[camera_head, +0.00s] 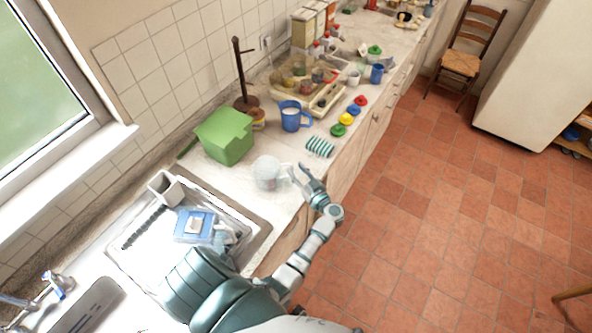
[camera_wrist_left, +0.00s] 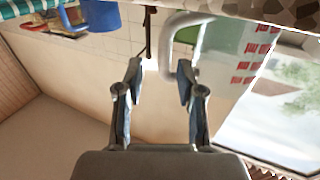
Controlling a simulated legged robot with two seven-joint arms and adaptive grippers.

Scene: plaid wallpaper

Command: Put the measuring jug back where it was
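The clear measuring jug (camera_head: 267,173) stands upright on the counter, between the green box and the sink's drainer. In the left wrist view the jug (camera_wrist_left: 232,50) appears upside down, with red markings on its side and its pale handle (camera_wrist_left: 180,20) toward my fingers. My left gripper (camera_head: 303,179) is just right of the jug, at its handle side. The left wrist view shows this gripper (camera_wrist_left: 159,75) open, with the handle's lower part in view between the fingertips. Contact cannot be made out. My right gripper is not in view.
A green box (camera_head: 225,136), a blue mug (camera_head: 291,116) and a striped cloth (camera_head: 320,147) stand or lie near the jug. Several coloured lids lie farther along the counter's front. The metal drainer (camera_head: 258,238) holds a blue item. The floor at right is open.

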